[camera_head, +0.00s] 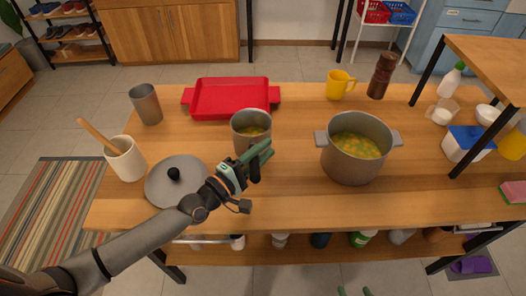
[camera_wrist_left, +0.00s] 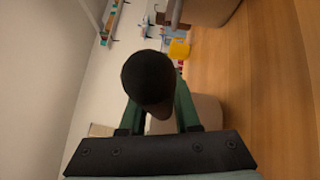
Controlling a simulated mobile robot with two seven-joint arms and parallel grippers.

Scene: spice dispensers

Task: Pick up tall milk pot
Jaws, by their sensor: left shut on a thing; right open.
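The tall milk pot (camera_head: 247,143) is a grey metal pot with yellow-green food inside, upright near the middle of the wooden table. My left gripper (camera_head: 262,157) is at the pot's near right side, shut on its dark handle. In the left wrist view, the rounded dark handle (camera_wrist_left: 147,80) sits between the green fingers, with the pot's pale body (camera_wrist_left: 207,112) behind. The gripper partly hides the pot's lower side, and I cannot tell whether its base touches the table. My right gripper (camera_head: 354,291) shows only its two green fingertips, apart and empty, at the bottom edge.
A wide grey stew pot (camera_head: 352,166) stands to the right. A grey lid (camera_head: 165,190) and a white utensil crock (camera_head: 124,160) are left. A red tray (camera_head: 230,98) and a grey cup (camera_head: 146,104) lie behind. A yellow mug (camera_head: 338,86) and brown grinder (camera_head: 381,76) stand at the back.

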